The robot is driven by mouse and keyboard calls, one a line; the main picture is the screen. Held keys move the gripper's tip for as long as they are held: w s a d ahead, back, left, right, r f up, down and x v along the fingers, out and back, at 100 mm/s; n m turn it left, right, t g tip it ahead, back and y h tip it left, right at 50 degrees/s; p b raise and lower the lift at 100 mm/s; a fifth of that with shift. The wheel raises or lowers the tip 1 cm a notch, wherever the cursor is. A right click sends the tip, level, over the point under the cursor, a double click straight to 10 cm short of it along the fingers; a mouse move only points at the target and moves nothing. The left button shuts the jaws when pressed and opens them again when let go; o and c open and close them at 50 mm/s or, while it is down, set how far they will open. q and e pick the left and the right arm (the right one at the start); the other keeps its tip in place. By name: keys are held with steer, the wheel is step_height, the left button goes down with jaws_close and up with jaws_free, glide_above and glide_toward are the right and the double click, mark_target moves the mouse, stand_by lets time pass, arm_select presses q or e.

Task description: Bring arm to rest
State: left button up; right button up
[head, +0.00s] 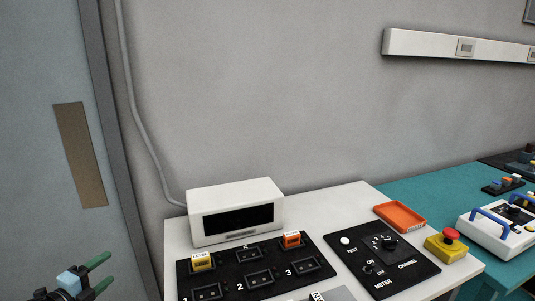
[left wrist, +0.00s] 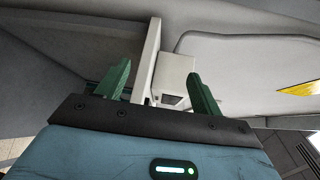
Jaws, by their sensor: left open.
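My left gripper (head: 98,272) shows at the lower left of the head view, with two green fingers apart and nothing between them. It is to the left of the white bench and touches nothing that I can see. In the left wrist view the open green fingers (left wrist: 160,88) stand apart, with a white box-like thing (left wrist: 176,75) beyond them. My right gripper is in neither view.
A white bench (head: 355,196) holds a white display box (head: 236,210), a black socket panel (head: 225,279) with yellow and orange blocks, a black meter panel (head: 400,270), an orange tray (head: 401,216) and a red-topped yellow button (head: 446,245). A teal bench (head: 430,190) is at right.

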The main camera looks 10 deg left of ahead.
arm_select(q)
steer(key=s+a+f+n+g+y, duration=0.35)
steer(key=a+f+n+y, duration=0.3)
steer(key=n, duration=0.65)
steer(key=s+d+f+n+g+h, duration=0.1)
steer(key=s+d+f+g+h, duration=0.2)
steer(key=s+d+f, duration=0.9)
steer(key=s+d+f+n+h, duration=0.1)
steer(key=s+d+f, duration=0.25)
steer(key=d, duration=0.35)
steer(key=s+d+f+h, duration=0.1)
steer(key=s+d+f, duration=0.2)
steer(key=s+d, duration=0.3)
steer(key=s+d+r+n+g+h, duration=0.2)
steer(key=s+d+n, duration=0.2)
steer(key=s+d, duration=1.05)
steer(key=w+r+p, duration=0.3)
steer(key=w, duration=0.2)
steer(key=shift+w+r+m+t, duration=0.15)
steer(key=shift+r+m+t, duration=0.15)
steer(key=shift+t, duration=0.15)
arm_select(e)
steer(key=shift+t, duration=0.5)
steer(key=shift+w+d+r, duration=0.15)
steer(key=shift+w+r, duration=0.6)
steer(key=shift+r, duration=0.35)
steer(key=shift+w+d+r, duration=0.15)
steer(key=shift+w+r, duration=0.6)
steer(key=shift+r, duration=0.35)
